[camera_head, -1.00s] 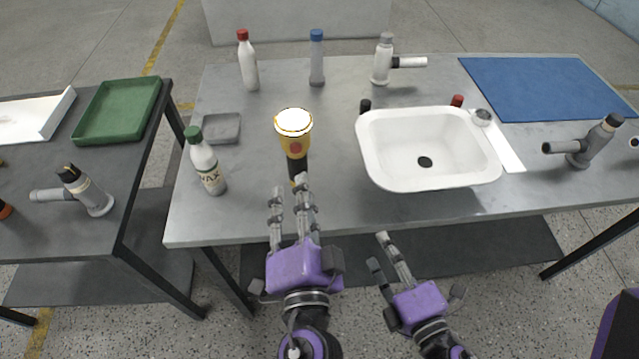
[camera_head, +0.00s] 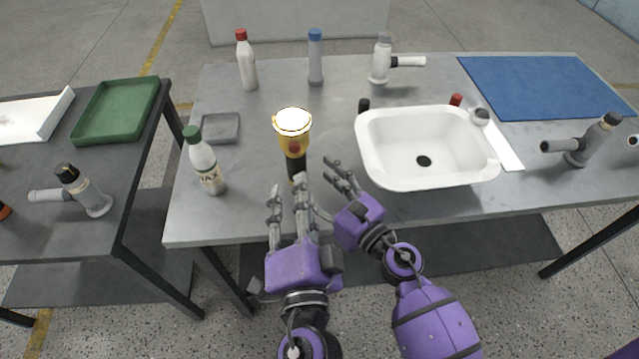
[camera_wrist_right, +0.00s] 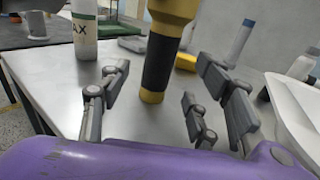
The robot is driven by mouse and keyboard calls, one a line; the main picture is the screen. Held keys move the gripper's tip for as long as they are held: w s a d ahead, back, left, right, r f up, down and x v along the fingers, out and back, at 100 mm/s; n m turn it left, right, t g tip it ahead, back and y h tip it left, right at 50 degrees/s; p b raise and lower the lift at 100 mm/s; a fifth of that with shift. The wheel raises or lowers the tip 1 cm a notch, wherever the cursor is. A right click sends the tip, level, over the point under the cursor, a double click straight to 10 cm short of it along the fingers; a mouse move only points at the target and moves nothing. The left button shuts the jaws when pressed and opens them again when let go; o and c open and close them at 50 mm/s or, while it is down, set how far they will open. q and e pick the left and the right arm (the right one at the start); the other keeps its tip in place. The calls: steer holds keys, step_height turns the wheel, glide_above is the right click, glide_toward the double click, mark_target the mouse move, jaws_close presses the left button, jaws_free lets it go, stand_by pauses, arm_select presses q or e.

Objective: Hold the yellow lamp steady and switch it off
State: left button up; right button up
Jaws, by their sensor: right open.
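The yellow lamp (camera_head: 291,140) stands upright on the grey table, its black handle down and its wide head up. Its top face glows white, and a red button shows on its near side. In the right wrist view the lamp (camera_wrist_right: 160,60) stands beyond and between my right fingers, its yellow foot on the table. My left gripper (camera_head: 288,200) has its fingers apart just in front of the lamp's handle in the head view; I see no grip on it. My right gripper (camera_head: 341,174) is open and empty, to the right of the handle; its fingers also show in the right wrist view (camera_wrist_right: 170,95).
A white basin (camera_head: 425,185) lies close to the right of my right gripper. A green-capped bottle (camera_head: 206,165) and a grey dish (camera_head: 220,128) are left of the lamp. More bottles stand at the back. A blue mat (camera_head: 545,85) lies at the far right.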

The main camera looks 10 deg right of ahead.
mark_target(302, 169)
steer(key=x, duration=0.7)
steer(key=shift+w+a, duration=0.1)
steer(key=shift+w, duration=0.05)
steer(key=c, duration=1.3)
arm_select(q)
jaws_close()
arm_select(e)
steer(key=shift+c, duration=0.4)
